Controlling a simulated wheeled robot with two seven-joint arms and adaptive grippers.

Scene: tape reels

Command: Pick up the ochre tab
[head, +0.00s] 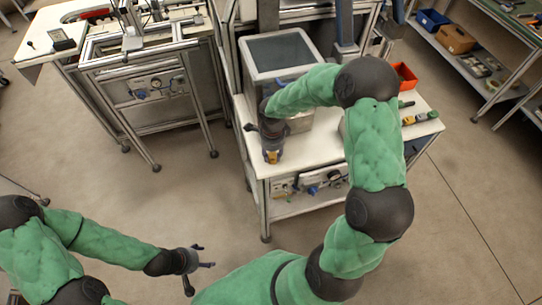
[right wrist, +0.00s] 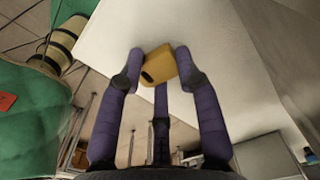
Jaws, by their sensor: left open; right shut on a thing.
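The ochre tab (right wrist: 158,66) is a small yellow block with a dark slot, held between the fingers of my right gripper (right wrist: 160,58) in the right wrist view. In the head view the ochre tab (head: 271,157) shows as a small yellow patch under my right gripper (head: 272,148), near the front left corner of the white table (head: 309,152). I cannot tell whether the tab touches the table. My left gripper (head: 199,270) is open and empty, low over the floor, well away from the table.
A white-framed box with a grey top (head: 280,50) stands behind my right gripper. An orange bin (head: 404,77) and green and yellow items (head: 420,117) lie at the table's right. Shelving (head: 470,60) stands further right. The floor around my left gripper is clear.

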